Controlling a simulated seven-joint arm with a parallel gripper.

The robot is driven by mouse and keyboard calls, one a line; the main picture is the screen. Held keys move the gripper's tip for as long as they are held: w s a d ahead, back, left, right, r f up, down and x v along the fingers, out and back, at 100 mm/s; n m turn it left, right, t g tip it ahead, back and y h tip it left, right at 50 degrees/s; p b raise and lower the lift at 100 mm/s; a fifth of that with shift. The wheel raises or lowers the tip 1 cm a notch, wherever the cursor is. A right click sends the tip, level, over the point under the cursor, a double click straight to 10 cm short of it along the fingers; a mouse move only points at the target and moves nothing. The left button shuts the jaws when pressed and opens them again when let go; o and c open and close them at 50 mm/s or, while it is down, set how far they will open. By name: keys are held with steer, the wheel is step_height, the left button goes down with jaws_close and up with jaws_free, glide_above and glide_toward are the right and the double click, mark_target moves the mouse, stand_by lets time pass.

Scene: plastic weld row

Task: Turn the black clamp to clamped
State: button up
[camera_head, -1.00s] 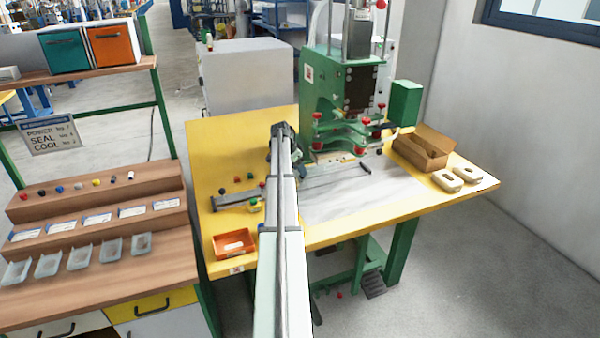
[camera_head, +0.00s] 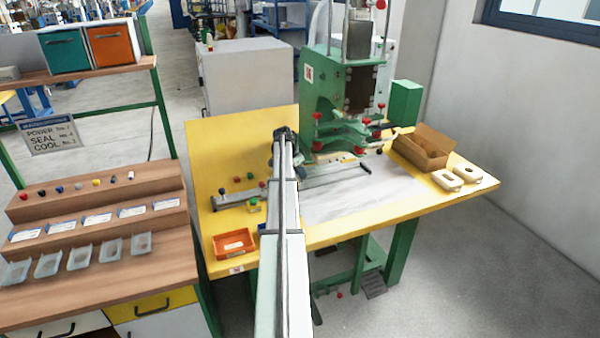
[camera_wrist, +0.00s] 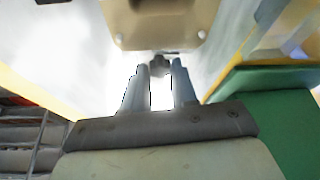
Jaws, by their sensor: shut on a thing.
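In the wrist view my gripper (camera_wrist: 160,73) points at a small dark knob, which I take to be the black clamp (camera_wrist: 160,64), and its two grey fingers are closed on it. The fingertips hide part of the knob, and its turn angle is not clear. A tan block (camera_wrist: 160,22) lies just beyond it. In the head view my arm hides the gripper and the clamp; the green press (camera_head: 335,100) stands just right of the arm's far end.
An orange tray (camera_head: 234,243) sits left of my arm on the yellow table (camera_head: 225,150). A cardboard box (camera_head: 422,150) and two pale oval parts (camera_head: 447,179) lie at the right. A rail with a black handle (camera_head: 365,168) runs beside the arm. The grey plate at the front is mostly clear.

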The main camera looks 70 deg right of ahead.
jaws_close()
steer(key=shift+s+a+n+t, duration=0.1)
steer(key=shift+n+t, duration=0.1)
steer(key=shift+n, duration=0.4)
steer(key=shift+s+a+n+t, duration=0.1)
steer(key=shift+n+t, duration=0.1)
steer(key=shift+n, duration=0.4)
steer(key=shift+d+n+t+h, duration=0.1)
steer(key=shift+n+t+h, duration=0.3)
steer(key=shift+n, duration=0.7)
steer(key=o, duration=0.7)
jaws_free()
steer(key=shift+o, duration=0.2)
